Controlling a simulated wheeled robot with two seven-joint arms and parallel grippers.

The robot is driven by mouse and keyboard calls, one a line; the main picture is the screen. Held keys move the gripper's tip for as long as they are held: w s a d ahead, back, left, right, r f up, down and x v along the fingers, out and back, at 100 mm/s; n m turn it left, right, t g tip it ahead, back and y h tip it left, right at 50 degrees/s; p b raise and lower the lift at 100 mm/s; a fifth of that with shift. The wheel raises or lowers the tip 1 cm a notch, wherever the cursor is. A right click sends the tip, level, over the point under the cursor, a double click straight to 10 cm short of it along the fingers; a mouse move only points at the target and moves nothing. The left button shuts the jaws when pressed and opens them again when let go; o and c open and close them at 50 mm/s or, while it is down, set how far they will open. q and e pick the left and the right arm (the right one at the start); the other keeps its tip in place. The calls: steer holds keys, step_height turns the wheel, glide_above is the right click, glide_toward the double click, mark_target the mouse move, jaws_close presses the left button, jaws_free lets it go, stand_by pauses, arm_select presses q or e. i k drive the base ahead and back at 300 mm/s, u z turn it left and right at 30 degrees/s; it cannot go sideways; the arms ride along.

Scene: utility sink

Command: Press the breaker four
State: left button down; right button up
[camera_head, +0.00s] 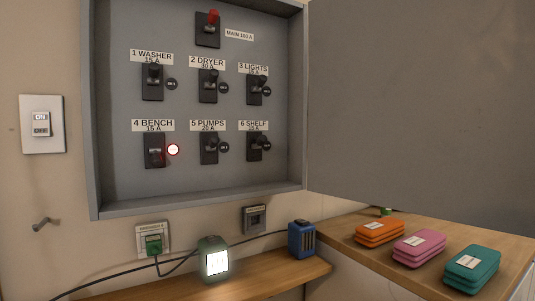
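Breaker four (155,151) is in the lower left of the open grey breaker panel, under the label "4 BENCH 15 A" (153,126). Its black toggle appears to point down, while the other numbered breakers' toggles appear to point up. A round indicator (173,150) just right of breaker four glows red with a white centre. The indicators beside the other breakers are dark. Neither of my grippers shows in the head view, and nothing covers breaker four.
The panel door (420,105) stands open at the right. A lit lamp (214,260) and a blue device (301,239) are on the wooden shelf below. A green plug (153,244) with a black cable sits in the wall outlet. Orange (380,234), pink (419,246) and teal (471,269) cases lie at right.

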mark_target(156, 162)
steer(key=u, duration=2)
steer(key=i, duration=0.4)
steer(key=z, duration=1.15)
